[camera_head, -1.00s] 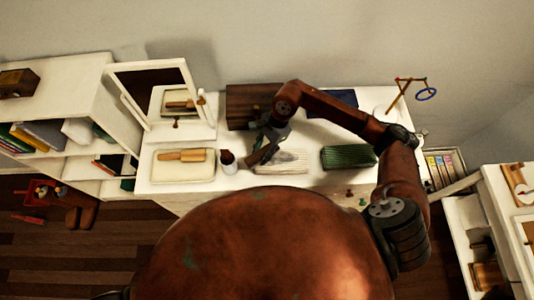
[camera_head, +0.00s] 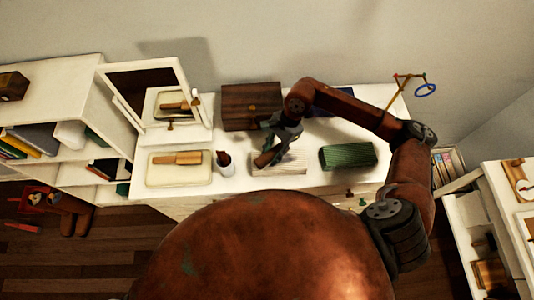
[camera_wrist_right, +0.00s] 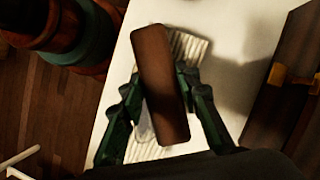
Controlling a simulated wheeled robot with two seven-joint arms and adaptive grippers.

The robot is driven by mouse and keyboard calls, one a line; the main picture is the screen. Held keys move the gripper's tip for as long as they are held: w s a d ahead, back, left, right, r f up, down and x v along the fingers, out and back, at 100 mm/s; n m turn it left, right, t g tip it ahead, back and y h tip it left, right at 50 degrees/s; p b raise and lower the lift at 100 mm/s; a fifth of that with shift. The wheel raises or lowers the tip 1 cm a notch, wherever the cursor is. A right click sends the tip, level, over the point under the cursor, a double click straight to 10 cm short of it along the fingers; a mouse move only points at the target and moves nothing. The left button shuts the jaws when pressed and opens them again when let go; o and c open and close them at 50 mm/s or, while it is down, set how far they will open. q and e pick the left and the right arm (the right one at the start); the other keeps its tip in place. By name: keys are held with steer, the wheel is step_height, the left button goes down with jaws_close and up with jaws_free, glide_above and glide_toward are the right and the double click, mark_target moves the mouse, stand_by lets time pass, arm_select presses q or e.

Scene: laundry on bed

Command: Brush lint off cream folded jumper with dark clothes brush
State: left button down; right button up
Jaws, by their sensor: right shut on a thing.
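The cream folded jumper (camera_head: 291,165) lies flat, its ribbed surface showing, near the front middle of the white dresser top. My right gripper (camera_head: 273,144) is shut on the dark clothes brush (camera_head: 264,159), over the left part of the jumper. In the right wrist view the brown back of the brush (camera_wrist_right: 161,90) sits between the two fingers, and the ribbed jumper (camera_wrist_right: 193,48) shows behind it. The brush hides part of the jumper. I cannot tell whether the bristles touch the knit. My left gripper is not in view.
A cup (camera_head: 226,166) stands close left of the jumper, and a tray (camera_head: 158,178) with a light wooden brush (camera_head: 177,158) lies farther left. A green folded cloth (camera_head: 348,155) lies to the right. A dark wooden box (camera_head: 250,100) and a mirror (camera_head: 140,80) stand behind.

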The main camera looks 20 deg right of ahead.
mark_target(293, 162)
steer(key=shift+s+d+f+b, duration=0.15)
steer(key=shift+d+b, duration=0.1)
steer(key=shift+d, duration=0.35)
steer(key=shift+s+d+b, duration=0.2)
steer(key=shift+d, duration=0.4)
steer(key=shift+s+d+f+b, duration=0.15)
steer(key=shift+d+b, duration=0.1)
steer(key=shift+d, duration=0.35)
steer(key=shift+s+d+r+b, duration=0.15)
steer(key=shift+d+b, duration=0.05)
steer(key=shift+d, duration=0.35)
steer(key=shift+s+d+r+b, duration=0.1)
steer(key=shift+s+d+b, duration=0.1)
steer(key=shift+d, duration=0.3)
steer(key=shift+s+d+f+b, duration=0.15)
steer(key=shift+d+b, duration=0.1)
steer(key=shift+d, duration=0.25)
steer(key=shift+s+d+r+b, duration=0.1)
steer(key=shift+s+d+b, duration=0.1)
steer(key=shift+d, duration=0.35)
steer(key=shift+s+d+f+b, duration=0.1)
steer(key=shift+d+b, duration=0.15)
steer(key=shift+d, duration=0.25)
steer(key=shift+s, duration=0.15)
steer(key=shift+s, duration=0.1)
